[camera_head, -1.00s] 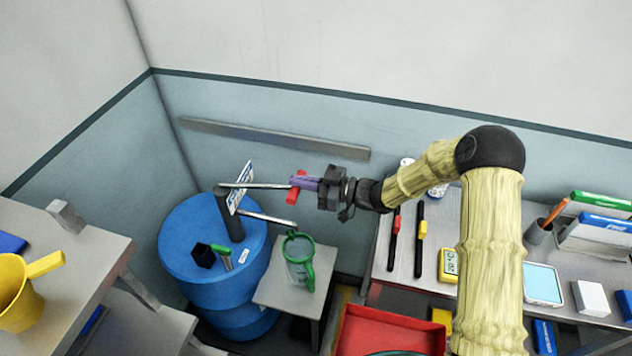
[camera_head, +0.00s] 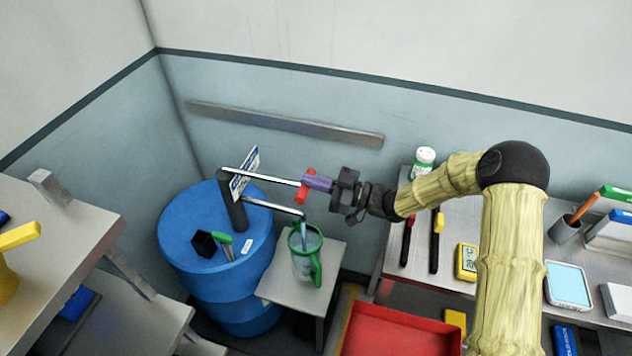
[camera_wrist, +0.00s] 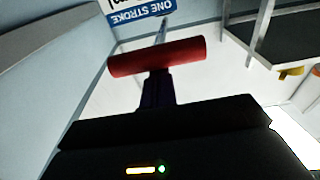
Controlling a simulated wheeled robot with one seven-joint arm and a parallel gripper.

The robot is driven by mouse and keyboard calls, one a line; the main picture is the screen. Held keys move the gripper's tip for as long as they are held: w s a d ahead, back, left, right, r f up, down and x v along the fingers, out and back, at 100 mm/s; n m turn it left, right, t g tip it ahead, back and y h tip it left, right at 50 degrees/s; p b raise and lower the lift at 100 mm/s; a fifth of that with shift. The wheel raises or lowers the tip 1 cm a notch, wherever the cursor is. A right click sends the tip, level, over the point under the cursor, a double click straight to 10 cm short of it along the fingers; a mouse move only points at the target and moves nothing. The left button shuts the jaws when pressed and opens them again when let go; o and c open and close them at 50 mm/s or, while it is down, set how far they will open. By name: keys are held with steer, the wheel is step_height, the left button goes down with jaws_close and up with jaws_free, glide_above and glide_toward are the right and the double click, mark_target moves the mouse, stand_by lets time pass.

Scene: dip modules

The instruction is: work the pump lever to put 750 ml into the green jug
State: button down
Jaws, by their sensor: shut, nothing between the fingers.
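The pump lever is a thin metal rod with a red cross handle (camera_head: 305,185), running from the dark pump post (camera_head: 232,205) on the blue drum. It slopes slightly down toward my gripper (camera_head: 317,182). My gripper's purple fingers are shut, with their tips at the red handle. The wrist view shows the red handle (camera_wrist: 157,57) crosswise at the fingertips; I cannot tell whether they touch. The green jug (camera_head: 316,262), with a green rim and handle and a greyish body, stands under the spout (camera_head: 275,206). A bluish stream (camera_head: 303,232) runs from the spout tip into it. Its level is unclear.
A sign reading "ONE STROKE" (camera_wrist: 140,9) is partly cut off; it stands by the post. The jug is on a small grey stand (camera_head: 278,288) beside the blue drum (camera_head: 190,245). A red tray (camera_head: 395,335) and a cluttered bench lie right. A grey table is left.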

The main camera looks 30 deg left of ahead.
steer(key=w+d+r+b, duration=0.1)
steer(key=d+r, duration=0.1)
steer(key=d, duration=0.7)
steer(key=shift+w, duration=0.2)
stand_by(0.9)
